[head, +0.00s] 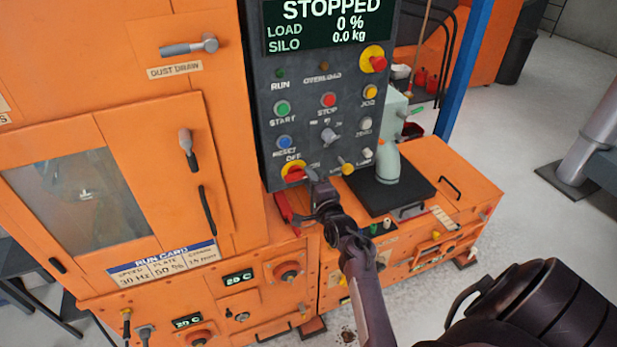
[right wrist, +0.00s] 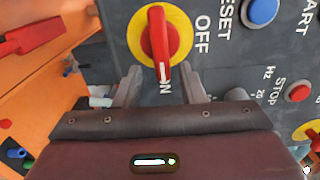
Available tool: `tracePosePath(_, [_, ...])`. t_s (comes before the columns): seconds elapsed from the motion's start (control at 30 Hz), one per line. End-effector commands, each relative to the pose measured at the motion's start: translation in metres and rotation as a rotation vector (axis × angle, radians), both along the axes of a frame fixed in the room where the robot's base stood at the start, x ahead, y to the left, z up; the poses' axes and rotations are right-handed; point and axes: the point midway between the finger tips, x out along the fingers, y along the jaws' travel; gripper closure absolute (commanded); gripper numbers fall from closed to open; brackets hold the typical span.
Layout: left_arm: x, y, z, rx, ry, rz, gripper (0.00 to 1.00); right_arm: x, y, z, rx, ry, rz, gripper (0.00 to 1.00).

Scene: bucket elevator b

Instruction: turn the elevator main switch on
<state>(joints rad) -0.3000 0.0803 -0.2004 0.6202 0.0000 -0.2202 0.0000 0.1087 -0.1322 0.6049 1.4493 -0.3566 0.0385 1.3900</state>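The main switch (head: 293,173) is a red rotary handle on a yellow disc, low on the left of the dark control panel (head: 262,95). The right wrist view shows the switch (right wrist: 158,42) close up. Its white-marked end points at the partly hidden ON label, and the OFF label lies off to the side. My right gripper (head: 318,190) is just in front of the panel's lower edge by the switch. In the right wrist view its two fingers (right wrist: 160,88) are apart, one on each side of the handle's end, with gaps visible. My left gripper is not in view.
The panel's display (head: 330,25) reads STOPPED, 0 % and 0.0 kg. A blue reset button (head: 284,142), a selector knob (head: 330,135) and a yellow-knobbed lever (head: 347,169) are close to the switch. A red handle (head: 284,207) hangs below it. Orange cabinets surround the panel.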

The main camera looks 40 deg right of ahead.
Motion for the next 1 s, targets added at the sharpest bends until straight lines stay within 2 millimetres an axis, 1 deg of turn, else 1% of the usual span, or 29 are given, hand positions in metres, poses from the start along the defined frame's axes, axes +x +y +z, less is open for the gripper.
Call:
tracePosePath(0.03, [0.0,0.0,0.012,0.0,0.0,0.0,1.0,-0.008,0.002,0.005,0.002,0.004,-0.001,0.64])
tracePosePath(0.2, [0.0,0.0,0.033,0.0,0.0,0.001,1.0,-0.038,0.01,0.005,0.002,0.006,0.0,0.64])
tracePosePath(0.3, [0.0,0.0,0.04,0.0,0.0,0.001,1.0,-0.052,0.014,0.004,0.002,0.005,0.001,0.64])
tracePosePath(0.4, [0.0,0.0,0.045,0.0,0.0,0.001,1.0,-0.061,0.016,0.002,0.002,0.004,0.002,0.64])
tracePosePath(0.57, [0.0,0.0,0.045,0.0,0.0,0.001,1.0,-0.067,0.018,0.001,0.001,0.002,0.002,0.64])
tracePosePath(1.0, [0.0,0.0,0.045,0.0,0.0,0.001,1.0,-0.066,0.017,0.0,0.001,0.002,0.002,0.64])
